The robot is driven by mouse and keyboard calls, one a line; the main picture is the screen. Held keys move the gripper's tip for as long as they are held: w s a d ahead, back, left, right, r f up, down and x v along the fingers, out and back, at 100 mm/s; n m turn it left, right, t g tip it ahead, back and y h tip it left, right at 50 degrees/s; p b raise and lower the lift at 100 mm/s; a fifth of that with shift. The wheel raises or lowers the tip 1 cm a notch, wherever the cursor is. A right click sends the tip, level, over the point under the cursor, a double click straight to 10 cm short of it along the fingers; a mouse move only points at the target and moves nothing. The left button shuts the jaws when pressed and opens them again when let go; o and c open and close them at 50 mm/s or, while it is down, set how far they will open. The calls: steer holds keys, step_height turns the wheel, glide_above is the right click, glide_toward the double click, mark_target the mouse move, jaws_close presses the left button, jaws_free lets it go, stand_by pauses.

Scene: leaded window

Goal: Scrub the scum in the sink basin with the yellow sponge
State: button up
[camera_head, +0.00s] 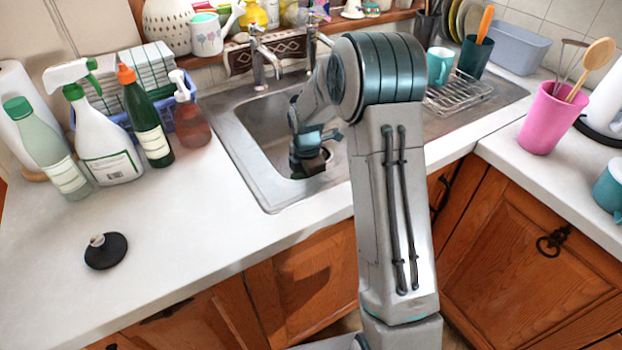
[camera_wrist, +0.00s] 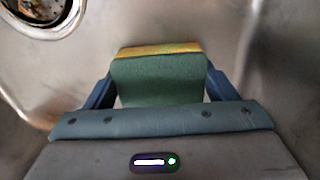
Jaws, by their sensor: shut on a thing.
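My gripper (camera_head: 308,158) is down inside the metal sink basin (camera_head: 262,122). In the wrist view, my gripper (camera_wrist: 158,82) is shut on the sponge (camera_wrist: 158,76), with one blue finger on each side. The sponge shows a green face and a yellow strip along its far edge. Bare basin metal lies around it, and the drain (camera_wrist: 37,12) is at the upper left. A brownish tint shows on the metal left of the gripper; I cannot tell whether it is scum. In the head view my arm hides part of the basin, and the sponge is not clearly visible.
Taps (camera_head: 262,62) stand behind the basin. A wire rack (camera_head: 460,93) is on the drainer to the right. Bottles, including a green one (camera_head: 147,120), crowd the left counter. A black plug (camera_head: 106,251) lies on the front left counter, with clear room around it.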

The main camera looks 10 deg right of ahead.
steer(key=shift+w+d, duration=0.25)
steer(key=shift+d, duration=0.75)
steer(key=shift+s+a+r, duration=0.1)
steer(key=shift+s+a, duration=0.05)
steer(key=shift+a, duration=0.4)
steer(key=shift+s+a, duration=0.15)
steer(key=shift+a, duration=0.4)
steer(key=shift+w+d+p, duration=0.15)
steer(key=shift+d+p, duration=0.15)
steer(key=shift+d, duration=0.2)
steer(key=shift+w+a, duration=0.1)
steer(key=shift+w, duration=0.4)
steer(key=shift+s+d+p, duration=0.15)
steer(key=shift+s, duration=0.4)
steer(key=shift+s+d+p, duration=0.15)
steer(key=shift+s, duration=0.35)
steer(key=shift+w+a, duration=0.2)
steer(key=shift+w, duration=0.35)
